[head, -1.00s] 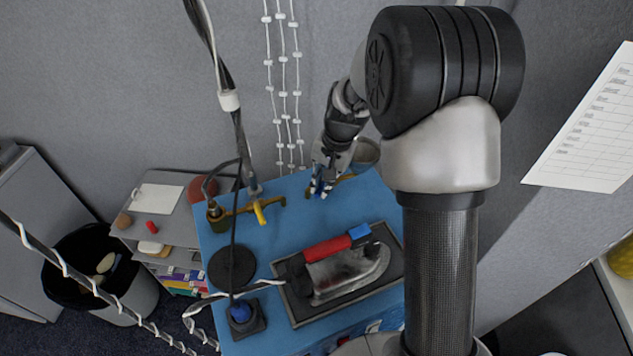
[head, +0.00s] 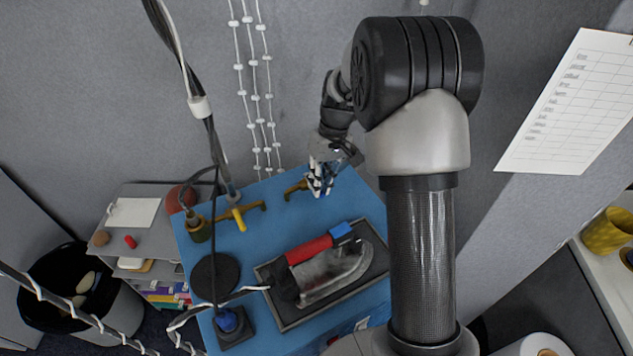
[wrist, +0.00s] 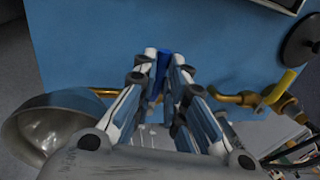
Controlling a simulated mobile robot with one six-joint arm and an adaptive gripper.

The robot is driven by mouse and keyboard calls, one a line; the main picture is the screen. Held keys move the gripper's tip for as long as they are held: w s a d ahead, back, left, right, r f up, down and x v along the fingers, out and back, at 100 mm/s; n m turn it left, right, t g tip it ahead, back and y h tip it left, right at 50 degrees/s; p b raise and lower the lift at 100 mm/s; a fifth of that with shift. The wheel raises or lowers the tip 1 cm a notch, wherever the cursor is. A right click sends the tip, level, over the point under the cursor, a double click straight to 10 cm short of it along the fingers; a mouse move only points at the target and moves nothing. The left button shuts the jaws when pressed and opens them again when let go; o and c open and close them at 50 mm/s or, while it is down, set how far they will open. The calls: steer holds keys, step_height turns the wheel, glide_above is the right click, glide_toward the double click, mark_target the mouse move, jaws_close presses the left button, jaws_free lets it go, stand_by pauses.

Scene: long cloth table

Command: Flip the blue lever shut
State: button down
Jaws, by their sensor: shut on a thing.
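The blue lever (wrist: 163,64) shows in the wrist view between my fingertips, with most of it hidden by the fingers. My gripper (wrist: 162,72) is shut on it. In the head view my gripper (head: 320,188) is at the far edge of the blue table, just right of a brass pipe piece (head: 295,190). I cannot pick out the lever clearly there. In the wrist view brass pipe (wrist: 108,92) shows left of the fingers and more to the right. How far the lever is turned cannot be told.
A yellow lever (head: 239,219) sits on brass pipe left of my gripper. A grey bowl (wrist: 48,130) is close by in the wrist view. An iron with a red handle (head: 309,250) lies on a dark tray nearer the front. Hanging cables (head: 185,60) pass at left.

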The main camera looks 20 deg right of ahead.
steer(key=shift+d+n, duration=0.15)
steer(key=shift+n, duration=0.15)
steer(key=c, duration=1.6)
jaws_free()
steer(key=shift+c, duration=0.2)
steer(key=shift+w, duration=0.1)
step_height(320, 180, up, 12)
steer(key=d, duration=0.2)
steer(key=shift+w+d, duration=0.15)
steer(key=shift+f, duration=0.1)
